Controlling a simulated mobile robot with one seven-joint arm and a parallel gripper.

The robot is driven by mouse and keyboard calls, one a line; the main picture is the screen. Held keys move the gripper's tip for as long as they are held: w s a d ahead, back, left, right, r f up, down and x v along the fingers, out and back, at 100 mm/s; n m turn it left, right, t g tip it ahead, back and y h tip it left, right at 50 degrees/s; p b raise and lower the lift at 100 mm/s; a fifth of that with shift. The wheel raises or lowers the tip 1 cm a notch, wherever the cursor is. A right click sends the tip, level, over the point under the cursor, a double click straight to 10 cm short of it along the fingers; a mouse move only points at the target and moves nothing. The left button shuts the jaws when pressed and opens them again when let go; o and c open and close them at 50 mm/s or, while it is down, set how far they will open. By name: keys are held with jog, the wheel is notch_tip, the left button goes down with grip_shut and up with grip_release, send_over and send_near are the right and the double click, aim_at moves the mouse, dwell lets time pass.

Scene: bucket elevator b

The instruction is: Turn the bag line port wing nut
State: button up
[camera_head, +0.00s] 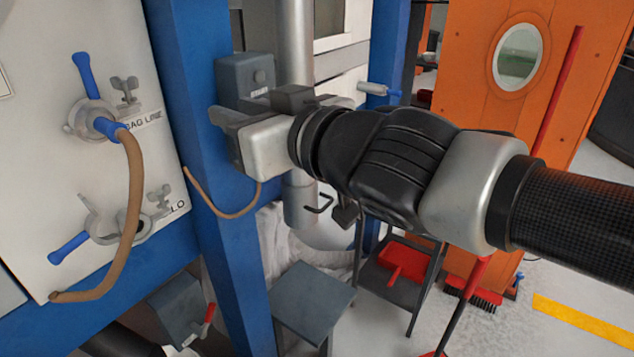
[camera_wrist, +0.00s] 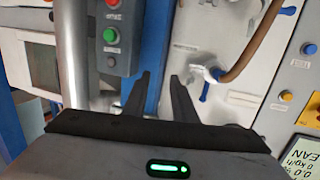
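The bag line port (camera_head: 97,122) is on the pale panel at the left of the head view. Its grey wing nut (camera_head: 125,88) stands up at its upper right, beside a blue handle (camera_head: 86,76) and the BAG LINE label. A brown hose (camera_head: 131,200) hangs from the port. My gripper (camera_wrist: 160,75) is open and empty in the wrist view. In the head view it is in front of the blue post, right of the port and apart from the wing nut. A port with a blue handle (camera_wrist: 204,92) shows right of my fingers in the wrist view; its wing nut is unclear.
A lower port (camera_head: 115,225) has its own wing nut (camera_head: 160,195) and blue handle. A button box (camera_wrist: 112,38) and a steel pipe (camera_wrist: 75,50) are left of my fingers in the wrist view.

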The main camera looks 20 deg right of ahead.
jog(key=s+d+f+m+g+h, duration=0.2)
jog(key=d+f+m+g+h, duration=0.2)
jog(key=d+f+h, duration=0.3)
jog(key=shift+s+d+f+b, duration=0.45)
jog(key=shift+d+f, duration=1)
jog(key=shift+f, duration=0.6)
